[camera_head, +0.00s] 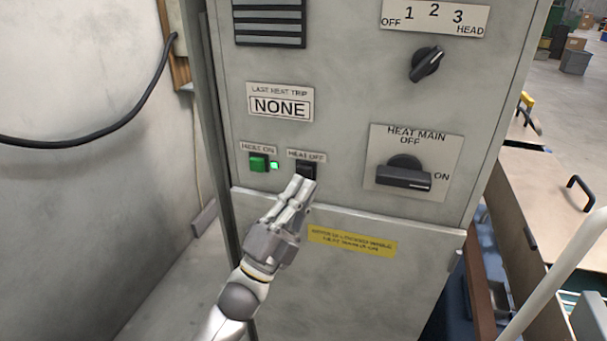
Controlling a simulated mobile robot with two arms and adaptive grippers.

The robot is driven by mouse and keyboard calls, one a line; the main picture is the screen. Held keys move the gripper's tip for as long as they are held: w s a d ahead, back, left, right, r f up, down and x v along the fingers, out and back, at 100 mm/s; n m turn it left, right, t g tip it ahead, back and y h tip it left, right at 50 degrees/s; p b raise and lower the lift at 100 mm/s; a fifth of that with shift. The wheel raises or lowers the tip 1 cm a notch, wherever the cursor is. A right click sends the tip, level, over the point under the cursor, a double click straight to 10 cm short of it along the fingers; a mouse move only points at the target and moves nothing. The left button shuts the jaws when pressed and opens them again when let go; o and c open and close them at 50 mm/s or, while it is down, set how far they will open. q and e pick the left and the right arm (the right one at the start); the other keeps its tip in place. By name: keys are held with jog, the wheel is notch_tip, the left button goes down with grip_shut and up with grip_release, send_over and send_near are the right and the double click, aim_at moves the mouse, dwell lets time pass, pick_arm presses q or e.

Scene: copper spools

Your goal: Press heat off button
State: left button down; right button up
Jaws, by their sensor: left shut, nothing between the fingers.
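The black heat off button (306,170) sits on the grey control cabinet (340,60), under a label reading HEAT OFF (306,155). My left gripper (301,183) is shut and empty, with its fingertips right at the lower edge of this button. I cannot tell whether they touch it. The fingers hide the button's lower part. To its left is the green heat on button (258,162), with a small lit green lamp (274,165) beside it. My right gripper is not in view.
Right of the button is the HEAT MAIN rotary switch (404,176), its handle sticking out. A smaller selector knob (427,63) is above it. A yellow label (352,241) is on the lower panel. A black cable (100,135) hangs at the left wall.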

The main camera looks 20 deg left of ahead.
pick_arm(q)
jog(key=shift+w, duration=0.15)
jog(key=shift+w, duration=0.3)
jog(key=shift+w+b, duration=0.3)
jog(key=shift+w, duration=0.1)
dwell(0.7)
jog(key=shift+s, duration=0.9)
jog(key=s+p, duration=0.1)
jog(key=s, duration=0.4)
jog(key=shift+a, duration=0.1)
dwell(0.7)
